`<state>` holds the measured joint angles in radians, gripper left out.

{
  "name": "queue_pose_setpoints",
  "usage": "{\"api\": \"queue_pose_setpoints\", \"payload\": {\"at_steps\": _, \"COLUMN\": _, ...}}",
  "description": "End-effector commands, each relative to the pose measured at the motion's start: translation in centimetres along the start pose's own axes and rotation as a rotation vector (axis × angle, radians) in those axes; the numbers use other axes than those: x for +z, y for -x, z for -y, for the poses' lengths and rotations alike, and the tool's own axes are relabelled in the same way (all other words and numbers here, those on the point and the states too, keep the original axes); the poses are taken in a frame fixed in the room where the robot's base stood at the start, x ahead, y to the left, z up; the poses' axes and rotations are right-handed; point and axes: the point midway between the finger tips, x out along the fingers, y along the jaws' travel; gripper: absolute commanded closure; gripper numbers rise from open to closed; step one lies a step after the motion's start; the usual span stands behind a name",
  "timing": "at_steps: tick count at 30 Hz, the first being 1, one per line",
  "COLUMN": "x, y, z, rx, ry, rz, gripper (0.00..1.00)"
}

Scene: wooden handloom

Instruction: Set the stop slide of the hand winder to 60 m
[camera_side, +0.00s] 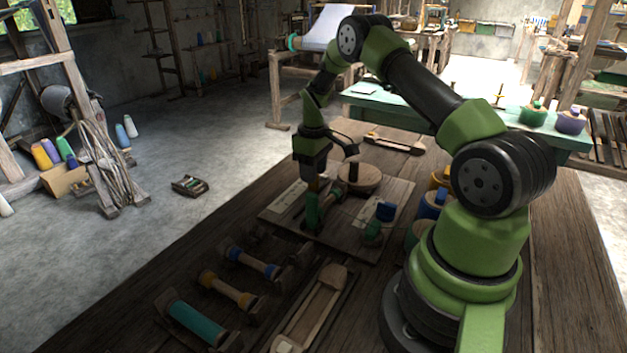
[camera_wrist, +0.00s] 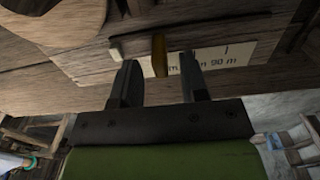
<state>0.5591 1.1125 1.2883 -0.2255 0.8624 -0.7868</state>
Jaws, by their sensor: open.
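The hand winder stands on a wooden board (camera_side: 385,245) on the bench in the side view, with a round wooden wheel (camera_side: 357,179) and a pale scale plate (camera_side: 287,196). In the wrist view the scale plate (camera_wrist: 240,52) is partly covered, with "90 m" readable at its right part. A brass-coloured upright piece (camera_wrist: 159,56), seemingly the stop slide, stands in front of the plate. My gripper (camera_wrist: 160,64) is open, one finger to each side of this piece, with gaps showing. In the side view my gripper (camera_side: 314,184) is low over the winder; its fingertips are hard to make out. The 60 m mark is not readable.
A pale peg (camera_wrist: 115,49) is left of the brass piece. Bobbins, including a teal one (camera_side: 196,322), and a wooden shuttle (camera_side: 312,308) lie at the front of the bench.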

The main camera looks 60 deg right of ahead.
Motion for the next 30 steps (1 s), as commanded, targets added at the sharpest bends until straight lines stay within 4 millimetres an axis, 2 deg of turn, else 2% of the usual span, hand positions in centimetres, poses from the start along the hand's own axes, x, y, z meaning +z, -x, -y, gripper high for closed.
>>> {"api": "queue_pose_setpoints", "payload": {"at_steps": 3, "x": 0.0, "y": -1.8, "z": 0.1, "rx": -0.002, "ry": -0.001, "rz": 0.002, "gripper": 0.60}}
{"api": "queue_pose_setpoints", "payload": {"at_steps": 6, "x": 0.0, "y": -2.6, "z": 0.0, "rx": -0.001, "ry": -0.001, "rz": 0.000, "gripper": 0.60}}
{"api": "queue_pose_setpoints", "payload": {"at_steps": 16, "x": 0.0, "y": -3.0, "z": 0.0, "rx": 0.000, "ry": -0.001, "rz": -0.001, "gripper": 0.60}}
{"api": "queue_pose_setpoints", "payload": {"at_steps": 17, "x": 0.0, "y": -3.0, "z": 0.0, "rx": 0.000, "ry": -0.001, "rz": -0.001, "gripper": 0.62}}
{"api": "queue_pose_setpoints", "payload": {"at_steps": 22, "x": 0.0, "y": -3.0, "z": 0.0, "rx": 0.000, "ry": -0.001, "rz": -0.001, "gripper": 1.00}}
{"api": "queue_pose_setpoints", "payload": {"at_steps": 27, "x": 0.0, "y": -3.0, "z": 0.1, "rx": 0.000, "ry": -0.001, "rz": -0.001, "gripper": 1.00}}
{"api": "queue_pose_setpoints", "payload": {"at_steps": 30, "x": -0.1, "y": -3.0, "z": 1.1, "rx": -0.001, "ry": 0.002, "rz": 0.001, "gripper": 1.00}}
